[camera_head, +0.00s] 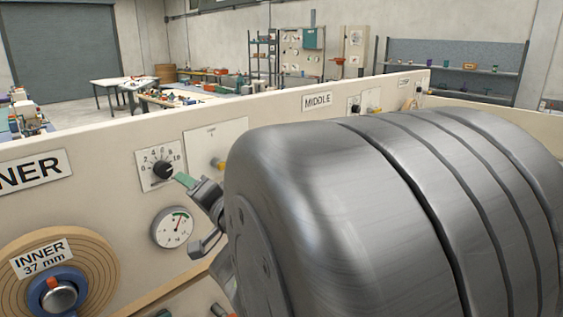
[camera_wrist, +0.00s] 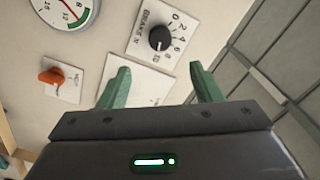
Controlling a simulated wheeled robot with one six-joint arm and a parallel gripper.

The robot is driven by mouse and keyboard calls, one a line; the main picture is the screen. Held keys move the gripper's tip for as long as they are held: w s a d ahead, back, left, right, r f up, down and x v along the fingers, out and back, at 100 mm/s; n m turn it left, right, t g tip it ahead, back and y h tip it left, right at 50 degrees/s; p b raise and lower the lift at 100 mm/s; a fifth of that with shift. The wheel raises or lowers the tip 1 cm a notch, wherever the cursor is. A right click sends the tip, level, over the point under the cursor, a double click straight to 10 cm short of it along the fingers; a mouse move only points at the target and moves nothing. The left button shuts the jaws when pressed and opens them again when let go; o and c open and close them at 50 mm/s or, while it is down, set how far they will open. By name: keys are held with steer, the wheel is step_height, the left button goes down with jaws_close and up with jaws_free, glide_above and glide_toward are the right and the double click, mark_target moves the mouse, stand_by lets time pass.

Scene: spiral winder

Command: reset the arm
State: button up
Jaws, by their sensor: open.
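My gripper (camera_head: 187,181) is in front of the cream panel, close to the dial knob, and my large grey arm hides much of the right side in the head view. In the wrist view, the two green fingers of my gripper (camera_wrist: 160,88) stand wide apart with nothing between them. Beyond the fingertips, the black brake knob (camera_wrist: 159,38) sits on a white scale plate. In the head view the black knob (camera_head: 163,170) is just left of the fingertips. I cannot tell from these frames whether a finger touches it.
A round gauge (camera_head: 173,228) sits below the knob, and an orange switch (camera_wrist: 51,76) shows beside it in the wrist view. A wooden spool (camera_head: 98,262) labelled INNER is at lower left. The panel (camera_head: 108,190) runs across the front. Tables and shelves stand far behind.

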mark_target(165, 172)
steer(key=p+x, duration=0.1)
steer(key=x, duration=1.1)
steer(key=shift+w+a, duration=0.1)
steer(key=shift+a, duration=0.15)
